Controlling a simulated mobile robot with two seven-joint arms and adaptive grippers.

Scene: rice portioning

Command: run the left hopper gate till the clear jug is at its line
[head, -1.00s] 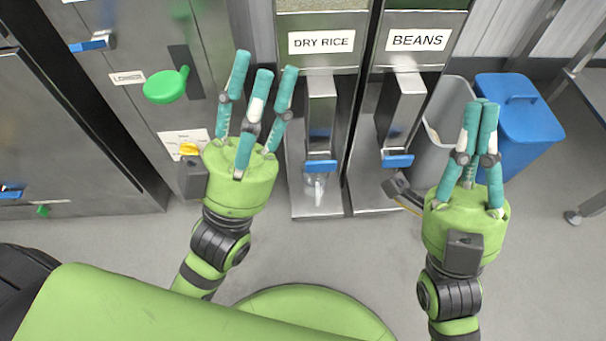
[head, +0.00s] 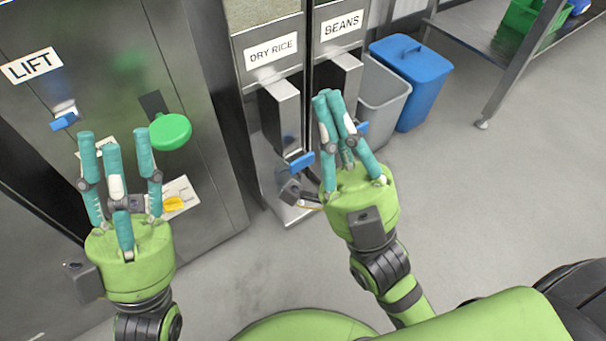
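The left hopper, labelled DRY RICE (head: 271,50), stands at upper middle with a metal spout and a blue gate lever (head: 301,162). The clear jug below it cannot be made out clearly; the area is partly covered by a dark box beside my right gripper. My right gripper (head: 328,98) appears shut, with fingertips together and nothing seen in it. In the picture its fingers are just right of the blue lever; contact cannot be told. My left gripper (head: 114,145) is open and empty, fingers spread, in front of the steel cabinet at left.
A grey bin (head: 385,98) and a blue bin (head: 412,80) are further right. A steel table (head: 488,38) holds a green crate (head: 530,22). A green knob (head: 170,131) and LIFT label (head: 31,66) are on the cabinet. Floor at right is clear.

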